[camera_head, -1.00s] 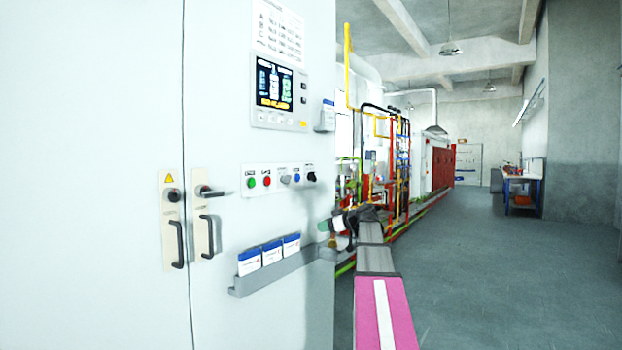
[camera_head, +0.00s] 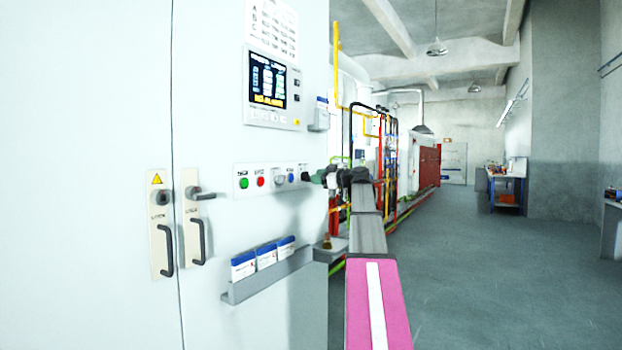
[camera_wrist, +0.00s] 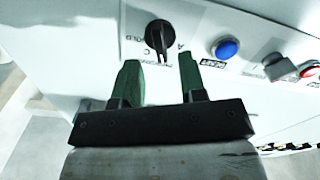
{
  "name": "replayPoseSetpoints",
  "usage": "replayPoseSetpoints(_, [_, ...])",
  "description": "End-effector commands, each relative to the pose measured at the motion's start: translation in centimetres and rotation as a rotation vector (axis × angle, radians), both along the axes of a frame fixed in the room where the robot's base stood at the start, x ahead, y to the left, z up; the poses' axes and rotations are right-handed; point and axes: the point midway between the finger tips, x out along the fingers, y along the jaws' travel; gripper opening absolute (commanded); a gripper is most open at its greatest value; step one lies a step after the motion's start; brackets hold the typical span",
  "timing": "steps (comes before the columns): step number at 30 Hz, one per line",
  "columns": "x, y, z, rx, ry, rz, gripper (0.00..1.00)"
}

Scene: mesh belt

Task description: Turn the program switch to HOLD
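The program switch is a black rotary knob (camera_wrist: 159,36) on a white label plate in the wrist view, with a letter C and an A printed near it. My gripper (camera_wrist: 162,78) is open, its two green fingers apart, with the knob ahead of and between the fingertips, not clasped. The full label text is not readable.
On the panel are a blue button (camera_wrist: 226,48), a grey selector (camera_wrist: 277,67), a red button (camera_head: 261,181) and a green button (camera_head: 244,183). A display (camera_head: 270,90) hangs above. A grey shelf with cards (camera_head: 270,274) juts out below.

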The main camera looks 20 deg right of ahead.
Motion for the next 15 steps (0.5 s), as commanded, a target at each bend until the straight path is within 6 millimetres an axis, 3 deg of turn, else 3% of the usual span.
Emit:
replayPoseSetpoints(6, [2.2,1.6,0.0,0.000,0.001,0.000,0.38])
replayPoseSetpoints(15, [2.8,2.2,-0.1,0.000,0.001,0.000,0.38])
